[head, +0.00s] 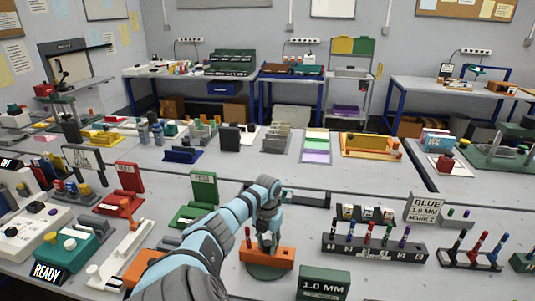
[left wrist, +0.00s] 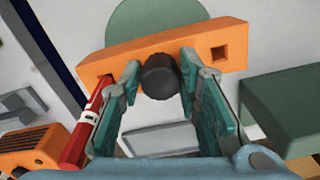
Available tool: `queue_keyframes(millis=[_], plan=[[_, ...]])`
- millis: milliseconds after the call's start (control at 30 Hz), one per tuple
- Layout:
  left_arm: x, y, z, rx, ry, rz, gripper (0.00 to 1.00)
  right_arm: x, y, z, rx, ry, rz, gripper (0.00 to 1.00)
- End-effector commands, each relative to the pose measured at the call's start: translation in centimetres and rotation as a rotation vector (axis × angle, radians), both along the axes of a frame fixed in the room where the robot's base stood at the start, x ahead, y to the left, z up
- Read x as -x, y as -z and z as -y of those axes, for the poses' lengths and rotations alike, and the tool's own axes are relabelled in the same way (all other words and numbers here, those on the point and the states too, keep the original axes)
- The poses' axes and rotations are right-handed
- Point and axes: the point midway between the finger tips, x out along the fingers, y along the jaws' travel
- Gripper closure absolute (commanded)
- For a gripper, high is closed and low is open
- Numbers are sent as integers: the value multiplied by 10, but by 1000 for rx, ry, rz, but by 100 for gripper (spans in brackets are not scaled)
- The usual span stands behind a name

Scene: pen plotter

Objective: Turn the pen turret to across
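The pen turret is an orange bar (head: 282,260) on a round green base (head: 266,272). The bar also shows in the left wrist view (left wrist: 205,37), tilted, above the green disc (left wrist: 150,15). A red pen (left wrist: 88,128) stands in one end, and the other end has an empty square hole (left wrist: 218,52). The red pen (head: 248,238) is at the bar's left end in the head view. My left gripper (head: 268,245) points down over the middle. In the left wrist view its fingers (left wrist: 160,82) flank the black knob (left wrist: 160,76) and appear to touch both sides.
A pen rack (head: 375,253) with several coloured pens stands right of the turret. A sign (head: 424,209) reads BLUE 1.0 MM MARK 2. A dark green 1.0 MM block (head: 324,283) is close at front right. A green stand (head: 203,188) is behind my left arm.

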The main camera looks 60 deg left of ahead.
Motion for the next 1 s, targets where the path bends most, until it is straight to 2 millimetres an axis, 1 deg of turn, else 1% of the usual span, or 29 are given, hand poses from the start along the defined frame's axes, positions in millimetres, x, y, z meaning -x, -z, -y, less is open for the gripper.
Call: queue_keyframes(millis=[33, 67, 333, 433, 467, 567, 700, 800, 900, 1000], plan=[[0, 0, 0, 0, 0, 0, 57, 0, 0, 0, 0, 0, 0, 60], [0, 0, 0, 0, 0, 0, 53, 0, 0, 0, 0, 0, 0, 60], [0, 0, 0, 1, 0, 1, 53, 0, 0, 1, 1, 0, 0, 60], [0, -7, 0, -1, 1, 1, 53, 0, 0, 1, 1, 0, 0, 60], [0, -11, -1, -1, 0, 0, 53, 0, 0, 1, 1, 0, 0, 60], [0, -34, -1, -4, 3, 1, 53, 0, 0, 0, 0, 0, 0, 60], [-1, -74, -1, -4, 1, 2, 53, 0, 0, 0, 0, 0, 0, 60], [-1, -98, 0, -1, 1, 2, 53, 0, 0, 0, 0, 0, 0, 60], [-1, -114, 0, -1, 0, 1, 53, 0, 0, 0, 0, 0, 0, 60], [0, -120, 0, 1, 1, 0, 53, 0, 0, 0, 0, 0, 0, 60]])
